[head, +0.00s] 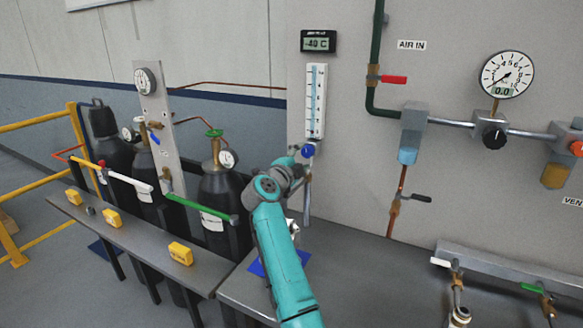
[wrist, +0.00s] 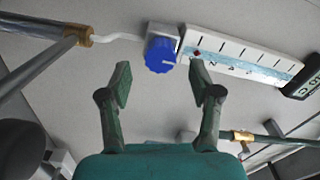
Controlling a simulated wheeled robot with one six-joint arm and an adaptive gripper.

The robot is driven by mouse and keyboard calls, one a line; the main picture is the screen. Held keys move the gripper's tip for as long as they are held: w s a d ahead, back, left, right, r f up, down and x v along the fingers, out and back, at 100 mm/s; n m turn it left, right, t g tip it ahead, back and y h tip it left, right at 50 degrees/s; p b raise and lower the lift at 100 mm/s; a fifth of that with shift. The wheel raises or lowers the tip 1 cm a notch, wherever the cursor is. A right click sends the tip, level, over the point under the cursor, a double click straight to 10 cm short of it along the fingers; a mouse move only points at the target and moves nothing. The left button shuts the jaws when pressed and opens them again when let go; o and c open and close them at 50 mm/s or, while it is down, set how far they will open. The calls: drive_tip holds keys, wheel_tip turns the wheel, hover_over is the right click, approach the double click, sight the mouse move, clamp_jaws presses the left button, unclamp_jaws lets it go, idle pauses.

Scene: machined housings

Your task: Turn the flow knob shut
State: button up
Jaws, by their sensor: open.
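The flow knob (head: 309,150) is a blue knob at the foot of the upright white flow meter (head: 315,100) on the panel. In the wrist view the knob (wrist: 160,55) shows its ribbed blue face with a light mark, and the meter (wrist: 240,55) runs off to its right. My gripper (wrist: 160,82) is open and empty. Its two fingers stand apart below the knob in that view, one to each side, and do not visibly touch it. In the head view my arm reaches up to just beneath the knob, and its wrist hides most of the fingers.
A copper pipe (head: 400,185) with a dark-handled valve stands right of the meter. Gas cylinders (head: 222,190) stand behind a grey rail at the left. A display reading -40 C (head: 318,42) sits above the meter. A black knob (head: 494,135) is under the round gauge (head: 507,75).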

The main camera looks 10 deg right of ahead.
drive_tip(key=v, duration=0.8)
